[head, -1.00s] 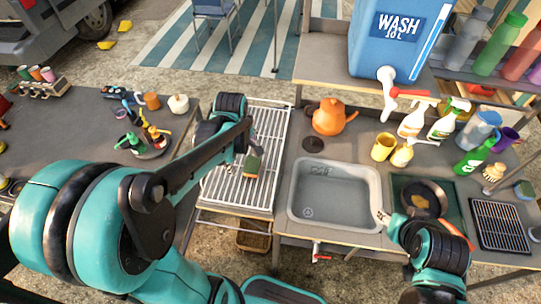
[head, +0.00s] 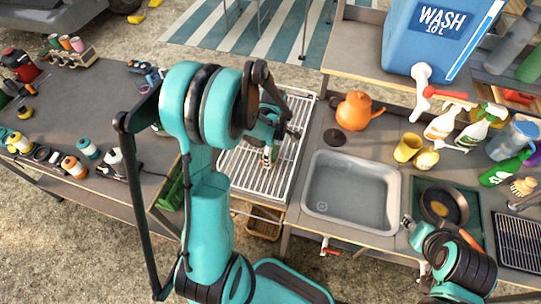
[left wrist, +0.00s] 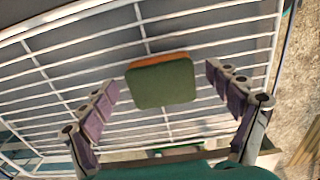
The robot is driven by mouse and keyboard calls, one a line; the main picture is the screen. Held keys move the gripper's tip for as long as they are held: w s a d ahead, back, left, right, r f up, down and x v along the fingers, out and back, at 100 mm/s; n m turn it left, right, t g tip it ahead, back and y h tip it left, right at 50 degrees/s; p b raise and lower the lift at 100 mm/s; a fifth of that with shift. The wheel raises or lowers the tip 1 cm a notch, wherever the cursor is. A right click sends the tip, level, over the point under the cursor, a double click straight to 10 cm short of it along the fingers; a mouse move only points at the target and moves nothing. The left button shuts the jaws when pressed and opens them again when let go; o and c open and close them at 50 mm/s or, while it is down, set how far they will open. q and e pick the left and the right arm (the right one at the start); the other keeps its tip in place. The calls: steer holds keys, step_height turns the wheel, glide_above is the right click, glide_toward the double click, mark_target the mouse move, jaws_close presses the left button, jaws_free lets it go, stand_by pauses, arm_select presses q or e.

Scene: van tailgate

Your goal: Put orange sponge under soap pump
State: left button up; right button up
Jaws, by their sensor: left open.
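The orange sponge (left wrist: 162,84) lies on the white wire rack (left wrist: 60,82); its green face shows with an orange edge. In the head view the sponge (head: 267,158) is small and partly hidden by my left gripper (head: 272,148). In the left wrist view my left gripper (left wrist: 165,105) is open, its fingers on either side of the sponge with gaps.
The grey sink (head: 350,190) lies between rack and right gripper. A pan (head: 443,203) sits right of it. An orange kettle (head: 356,111), spray bottles (head: 445,122) and a blue water container (head: 428,45) stand behind. A dark table (head: 90,125) with jars is on the left.

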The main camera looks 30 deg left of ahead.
arm_select(q)
steer(key=c, duration=0.8)
steer(key=shift+r, duration=0.15)
steer(key=shift+c, duration=0.3)
